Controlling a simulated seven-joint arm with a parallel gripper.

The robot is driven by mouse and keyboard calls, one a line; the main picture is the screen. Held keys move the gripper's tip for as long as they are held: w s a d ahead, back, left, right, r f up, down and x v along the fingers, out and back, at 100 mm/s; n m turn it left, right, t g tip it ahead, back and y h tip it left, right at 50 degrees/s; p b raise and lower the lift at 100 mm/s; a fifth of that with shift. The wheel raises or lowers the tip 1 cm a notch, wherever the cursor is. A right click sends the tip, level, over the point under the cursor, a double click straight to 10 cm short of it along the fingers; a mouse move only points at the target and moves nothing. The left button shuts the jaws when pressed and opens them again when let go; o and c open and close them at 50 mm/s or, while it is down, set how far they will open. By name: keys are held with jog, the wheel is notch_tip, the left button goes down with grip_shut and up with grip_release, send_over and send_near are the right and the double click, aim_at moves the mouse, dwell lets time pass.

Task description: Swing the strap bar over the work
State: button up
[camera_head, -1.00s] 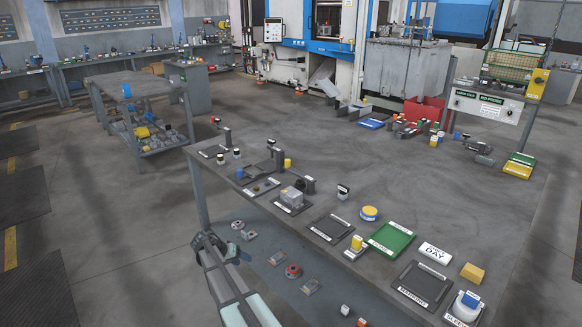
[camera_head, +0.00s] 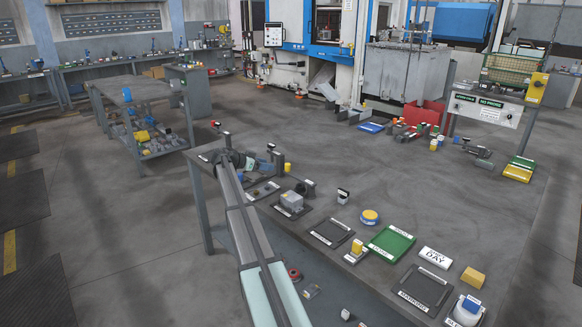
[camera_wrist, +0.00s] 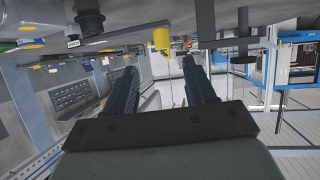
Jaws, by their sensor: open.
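A fixture with a dark upright post (camera_head: 279,161) and a yellow knob (camera_head: 287,168) stands near the far left end of the bench. The strap bar is not clearly distinguishable there, as my arm and gripper partly cover that area. In the wrist view, a yellow cylinder (camera_wrist: 161,40) hangs near the fingertips, with a dark block (camera_wrist: 205,22) to its right; the picture looks upside down. My gripper (camera_wrist: 160,68) is open, with nothing visible between its fingers. In the head view, it is just left of the fixture, above the bench end; contact cannot be told.
A grey block (camera_head: 292,201) on a dark mat lies nearer on the bench. A small post (camera_head: 227,139) stands at the bench's far left corner.

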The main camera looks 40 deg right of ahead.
aim_at(286, 164)
jog(key=x, duration=0.9)
jog(key=r+x, duration=0.1)
jog(key=x, duration=0.4)
jog(key=shift+d, duration=0.5)
grip_shut()
